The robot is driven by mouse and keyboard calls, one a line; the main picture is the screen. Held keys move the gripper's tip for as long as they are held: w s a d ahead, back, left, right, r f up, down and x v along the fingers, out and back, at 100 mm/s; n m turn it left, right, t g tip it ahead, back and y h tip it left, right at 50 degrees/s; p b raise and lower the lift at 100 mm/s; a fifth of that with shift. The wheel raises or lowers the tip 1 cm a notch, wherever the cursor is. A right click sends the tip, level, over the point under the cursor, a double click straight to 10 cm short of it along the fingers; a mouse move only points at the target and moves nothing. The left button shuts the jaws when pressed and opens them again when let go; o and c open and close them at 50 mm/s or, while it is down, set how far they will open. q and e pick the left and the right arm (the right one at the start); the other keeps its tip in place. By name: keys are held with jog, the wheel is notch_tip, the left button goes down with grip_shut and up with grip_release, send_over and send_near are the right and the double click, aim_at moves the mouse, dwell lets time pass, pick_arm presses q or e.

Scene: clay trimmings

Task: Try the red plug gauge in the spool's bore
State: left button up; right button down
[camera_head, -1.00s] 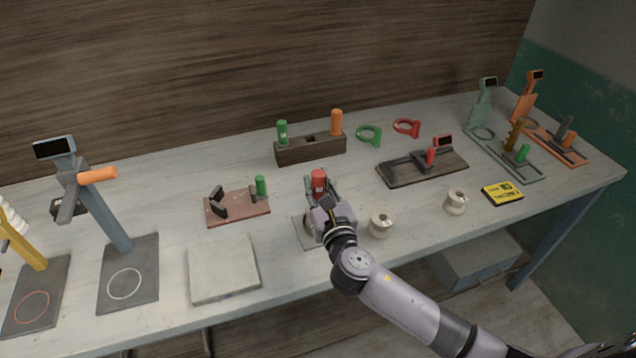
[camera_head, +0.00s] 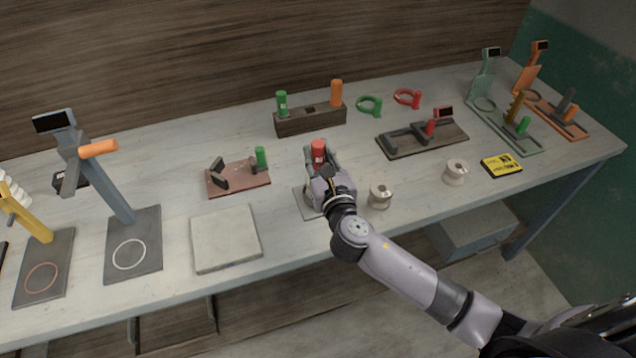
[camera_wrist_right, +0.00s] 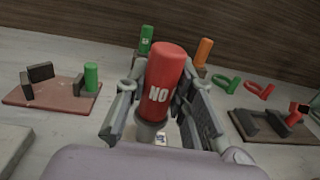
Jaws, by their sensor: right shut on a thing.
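The red plug gauge (camera_head: 318,152), marked "NO" on its red handle (camera_wrist_right: 166,85), stands upright between the fingers of my right gripper (camera_head: 322,174). The gripper is shut on it; its fingers flank the handle in the wrist view (camera_wrist_right: 165,100). A grey pad (camera_head: 309,207) lies under the gripper. Two other pale spools, one close (camera_head: 380,197) and one farther (camera_head: 456,172), stand to the right. My left gripper is out of view.
A dark wooden block (camera_head: 310,121) with green and orange handled gauges stands behind. A reddish fixture (camera_head: 237,184) and a pale slab (camera_head: 226,238) lie to the left. A dark fixture (camera_head: 400,145) and yellow box (camera_head: 501,165) are to the right.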

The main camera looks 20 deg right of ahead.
aim_at(318, 142)
jog(key=shift+r+p, duration=1.95)
jog(key=shift+r, duration=0.3)
jog(key=shift+w, duration=0.1)
